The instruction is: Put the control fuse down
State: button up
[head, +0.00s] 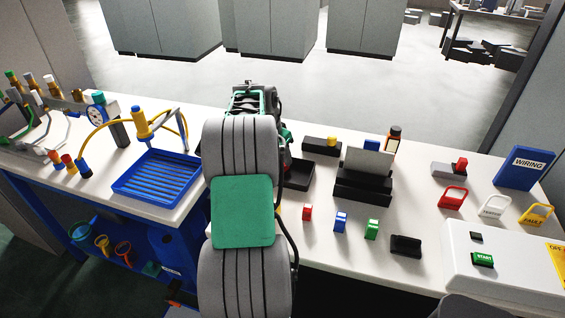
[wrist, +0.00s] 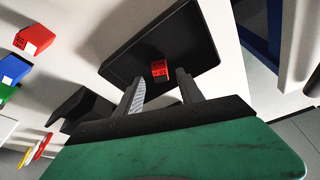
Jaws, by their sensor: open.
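A small red fuse with dark markings (wrist: 160,70) lies on a black tray (wrist: 135,48) in the wrist view. The frames do not show whether it is the control fuse. My gripper (wrist: 160,86) is open, with its two grey fingers apart just in front of the red fuse and reaching over the tray. I cannot tell whether either finger touches the fuse. In the head view my arm hides the fuse and fingers, and only part of the black tray (head: 299,173) shows to the right of the arm.
Red (head: 307,212), blue (head: 340,222) and green (head: 371,229) fuses stand in a row on the white bench. A black holder with a grey card (head: 368,163) stands behind them. A blue ribbed tray (head: 157,178) lies left of my arm. A white START box (head: 500,262) is at right.

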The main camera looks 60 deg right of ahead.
jog(key=s+v, duration=0.1)
jog(key=v, duration=0.7)
jog(key=w+a+r+n+t, duration=0.15)
jog(key=w+a+n, duration=0.45)
jog(key=a, duration=0.7)
jog(key=w+a+r+n+t, duration=0.15)
jog(key=w+a+n, duration=0.25)
jog(key=w+a, duration=0.55)
jog(key=s+a+f+n+y, duration=0.1)
jog(key=s+a+f+n, duration=0.1)
jog(key=a, duration=0.8)
jog(key=s+a+f+n+t+y, duration=0.1)
jog(key=s+a+n, duration=0.3)
jog(key=a, duration=0.6)
jog(key=s+a+f+n+y, duration=0.1)
jog(key=a+n, duration=0.4)
jog(key=a, duration=0.5)
jog(key=s+f, duration=0.1)
jog(key=s, duration=0.1)
jog(key=shift+s+f+t, duration=0.3)
jog(key=shift+s+f, duration=0.05)
jog(key=shift+f, duration=0.05)
jog(key=shift+a, duration=0.1)
